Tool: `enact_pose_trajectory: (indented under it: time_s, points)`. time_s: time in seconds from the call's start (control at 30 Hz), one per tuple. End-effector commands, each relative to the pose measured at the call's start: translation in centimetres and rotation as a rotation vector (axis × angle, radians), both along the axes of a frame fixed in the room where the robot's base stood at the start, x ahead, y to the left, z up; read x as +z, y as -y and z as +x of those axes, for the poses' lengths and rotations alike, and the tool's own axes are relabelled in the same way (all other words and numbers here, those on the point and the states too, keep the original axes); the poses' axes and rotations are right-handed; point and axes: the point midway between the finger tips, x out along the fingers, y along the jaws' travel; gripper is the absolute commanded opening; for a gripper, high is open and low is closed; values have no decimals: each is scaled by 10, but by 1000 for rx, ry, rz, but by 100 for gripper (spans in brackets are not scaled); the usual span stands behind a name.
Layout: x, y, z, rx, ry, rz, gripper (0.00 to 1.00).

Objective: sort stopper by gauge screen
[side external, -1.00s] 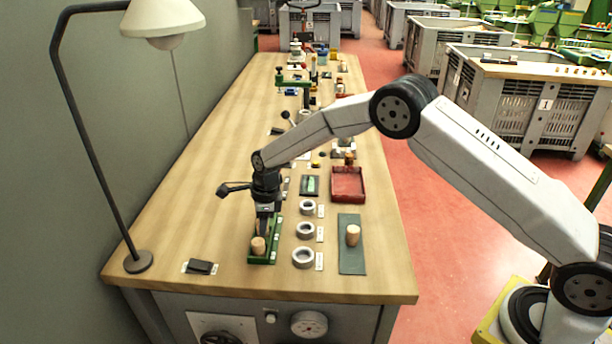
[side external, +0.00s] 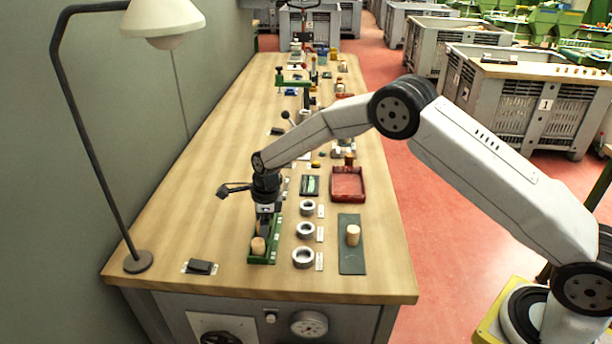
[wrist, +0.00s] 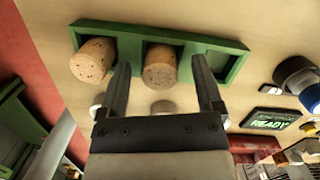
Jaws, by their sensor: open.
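A green tray (side external: 276,240) with compartments stands on the bench. In the wrist view, the tray (wrist: 215,44) has a tan cork stopper (wrist: 92,60) at its left end, a second stopper (wrist: 160,67) in the middle and an empty right compartment. My gripper (wrist: 163,78) is open, its fingers on either side of the middle stopper with gaps. In the side view, my gripper (side external: 264,230) points down over the tray, hiding the middle stopper; the near stopper (side external: 258,245) shows.
Another stopper (side external: 353,235) stands on a dark green mat (side external: 352,262). A red tray (side external: 348,198) lies behind it. A small screen (wrist: 270,118) reads READY.

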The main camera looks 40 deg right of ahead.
Motion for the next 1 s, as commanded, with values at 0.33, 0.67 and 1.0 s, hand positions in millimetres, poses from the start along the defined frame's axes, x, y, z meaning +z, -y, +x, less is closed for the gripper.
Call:
enact_pose_trajectory:
  time_s: [0.33,0.67,1.0]
  points:
    - [30,4,-2,0,2,0,84]
    - [67,9,-5,0,0,0,84]
    - [75,10,-6,0,0,0,84]
